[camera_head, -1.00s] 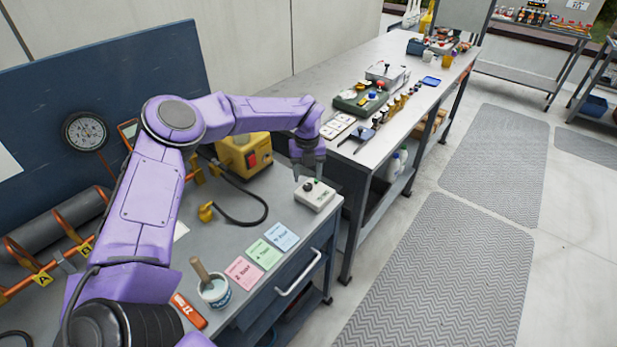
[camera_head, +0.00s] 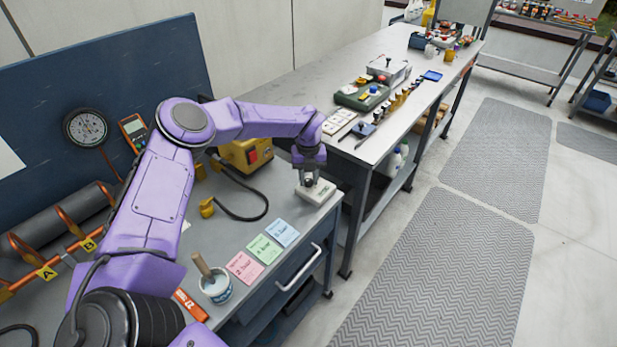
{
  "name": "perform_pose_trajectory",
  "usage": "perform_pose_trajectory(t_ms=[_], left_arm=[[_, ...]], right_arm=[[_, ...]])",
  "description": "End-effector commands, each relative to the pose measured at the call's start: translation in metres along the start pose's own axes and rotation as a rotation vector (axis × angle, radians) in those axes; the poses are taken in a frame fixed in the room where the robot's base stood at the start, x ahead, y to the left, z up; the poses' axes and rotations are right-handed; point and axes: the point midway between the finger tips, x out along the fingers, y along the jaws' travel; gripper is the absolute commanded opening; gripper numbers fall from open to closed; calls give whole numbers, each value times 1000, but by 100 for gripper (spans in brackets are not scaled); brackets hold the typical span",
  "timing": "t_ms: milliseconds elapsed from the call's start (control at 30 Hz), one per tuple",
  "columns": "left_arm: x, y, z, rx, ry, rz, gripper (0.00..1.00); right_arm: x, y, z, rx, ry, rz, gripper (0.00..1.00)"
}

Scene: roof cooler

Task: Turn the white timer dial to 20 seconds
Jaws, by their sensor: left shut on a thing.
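A small white timer box (camera_head: 319,194) sits near the right corner of the grey workbench, in the head view. My left gripper (camera_head: 308,183) points down over the box from above and is shut on the dial on its top. The fingers hide most of the dial, so its pointer and setting cannot be read. My right gripper is not in view.
Pink, green and blue cards (camera_head: 264,248) lie along the bench's front edge, left of the timer. A cup with a brush (camera_head: 216,287) stands near them. A yellow box (camera_head: 247,154) with a black hose is behind. A longer table (camera_head: 300,92) with many items stands at the right.

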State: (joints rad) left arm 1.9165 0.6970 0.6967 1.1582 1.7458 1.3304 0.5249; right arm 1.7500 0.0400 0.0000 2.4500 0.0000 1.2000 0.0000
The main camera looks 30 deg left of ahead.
Motion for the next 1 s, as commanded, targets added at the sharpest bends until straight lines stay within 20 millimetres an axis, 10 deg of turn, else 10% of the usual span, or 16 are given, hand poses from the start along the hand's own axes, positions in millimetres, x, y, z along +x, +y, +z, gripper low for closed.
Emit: perform_pose_trajectory(t_ms=[1000], left_arm=[[-1, 0, 1, 833, -2, -1, 1]], right_arm=[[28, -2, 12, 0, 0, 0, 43]])
